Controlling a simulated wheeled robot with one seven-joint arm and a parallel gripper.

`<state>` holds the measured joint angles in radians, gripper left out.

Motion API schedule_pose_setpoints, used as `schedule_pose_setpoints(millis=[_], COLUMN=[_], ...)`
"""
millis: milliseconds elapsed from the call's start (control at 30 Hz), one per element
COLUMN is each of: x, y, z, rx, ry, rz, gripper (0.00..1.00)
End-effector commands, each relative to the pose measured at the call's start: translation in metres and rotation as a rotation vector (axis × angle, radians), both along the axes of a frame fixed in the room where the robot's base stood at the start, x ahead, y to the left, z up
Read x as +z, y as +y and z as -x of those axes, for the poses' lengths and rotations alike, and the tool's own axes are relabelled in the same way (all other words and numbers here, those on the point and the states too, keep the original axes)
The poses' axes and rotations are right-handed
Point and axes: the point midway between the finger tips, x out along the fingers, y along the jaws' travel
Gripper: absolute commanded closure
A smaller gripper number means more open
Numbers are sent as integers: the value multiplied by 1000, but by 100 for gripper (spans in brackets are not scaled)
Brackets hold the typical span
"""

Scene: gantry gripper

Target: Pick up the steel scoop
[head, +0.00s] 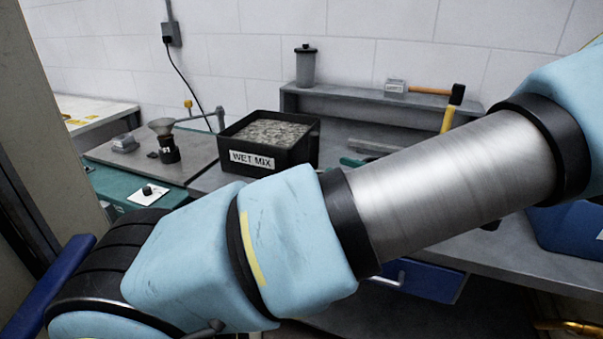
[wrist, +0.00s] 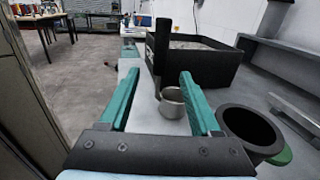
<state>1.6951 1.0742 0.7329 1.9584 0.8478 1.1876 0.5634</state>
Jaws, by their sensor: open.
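The steel scoop (wrist: 172,102) shows in the wrist view as a small shiny cup with a dark upright handle (wrist: 161,48). It stands on the grey bench, ahead of my gripper. My gripper (wrist: 159,74) is open, with its two teal fingers apart and nothing held. In the picture the scoop lies between the fingers, nearer the right one; I cannot tell how far beyond the tips it is. In the head view my arm covers that part of the bench, and neither the scoop nor my gripper can be made out.
A black bin of grey mix labelled WET MIX (head: 251,158) stands behind the scoop; it also shows in the wrist view (wrist: 195,62). A dark open cylinder (wrist: 250,132) is close to my right finger. A raised shelf (head: 345,108) holds a lidded container (head: 306,68) and a hammer (head: 428,90).

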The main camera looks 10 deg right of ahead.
Motion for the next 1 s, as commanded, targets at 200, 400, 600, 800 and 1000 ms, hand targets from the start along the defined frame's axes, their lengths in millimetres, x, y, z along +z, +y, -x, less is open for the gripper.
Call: schedule_pose_setpoints(millis=[200,400,600,800,1000], x=[4,3,5,10,7], y=[15,35,46,67,78], z=[-15,-34,-44,-63,-74], rx=[0,-1,0,0,-2], ry=[-3,-2,-3,-2,-2], rz=[-8,-6,-5,-6,-4], gripper=[36,36,36,36,36])
